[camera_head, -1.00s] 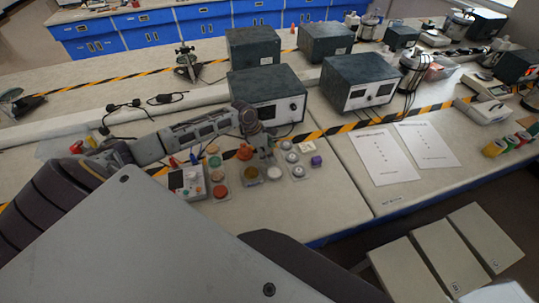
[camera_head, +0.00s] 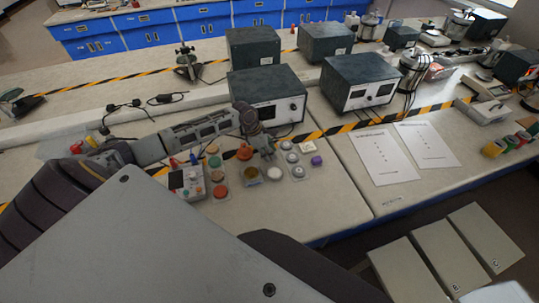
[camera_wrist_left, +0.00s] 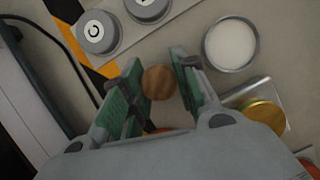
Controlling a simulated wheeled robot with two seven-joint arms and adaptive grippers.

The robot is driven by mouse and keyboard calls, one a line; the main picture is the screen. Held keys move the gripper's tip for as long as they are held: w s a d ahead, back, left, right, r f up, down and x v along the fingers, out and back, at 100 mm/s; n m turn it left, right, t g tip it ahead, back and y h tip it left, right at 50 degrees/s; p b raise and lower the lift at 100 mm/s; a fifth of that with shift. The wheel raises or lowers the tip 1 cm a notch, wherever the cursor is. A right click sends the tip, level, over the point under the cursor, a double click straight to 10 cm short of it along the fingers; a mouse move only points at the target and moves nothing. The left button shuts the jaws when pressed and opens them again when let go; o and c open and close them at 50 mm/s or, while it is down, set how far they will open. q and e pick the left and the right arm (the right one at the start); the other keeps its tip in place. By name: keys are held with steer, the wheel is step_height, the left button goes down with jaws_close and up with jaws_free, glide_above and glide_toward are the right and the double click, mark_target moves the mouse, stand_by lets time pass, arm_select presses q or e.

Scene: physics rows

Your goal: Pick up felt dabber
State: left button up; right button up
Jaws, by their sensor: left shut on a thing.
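The felt dabber (camera_wrist_left: 159,82) appears in the left wrist view as a small round brown top between the green pads of my left gripper (camera_wrist_left: 156,92). The gripper is shut on it. In the head view my left gripper (camera_head: 267,153) points down among the small items on the bench, and the dabber cannot be made out there. How far the dabber is from the bench top cannot be told. My right gripper is not in view.
Close around the gripper are a white round dish (camera_wrist_left: 231,44), a gold-coloured disc (camera_wrist_left: 262,115) and grey round knobs (camera_wrist_left: 97,31). A purple item (camera_head: 317,160) and a control box (camera_head: 187,183) lie nearby. Instrument boxes (camera_head: 268,95) stand behind. The bench front is clear.

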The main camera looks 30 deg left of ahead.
arm_select(q)
steer(key=shift+r, duration=0.15)
steer(key=shift+r, duration=4.9)
steer(key=o, duration=0.4)
steer(key=c, duration=0.3)
steer(key=shift+s+f, duration=0.1)
steer(key=shift+c, duration=0.2)
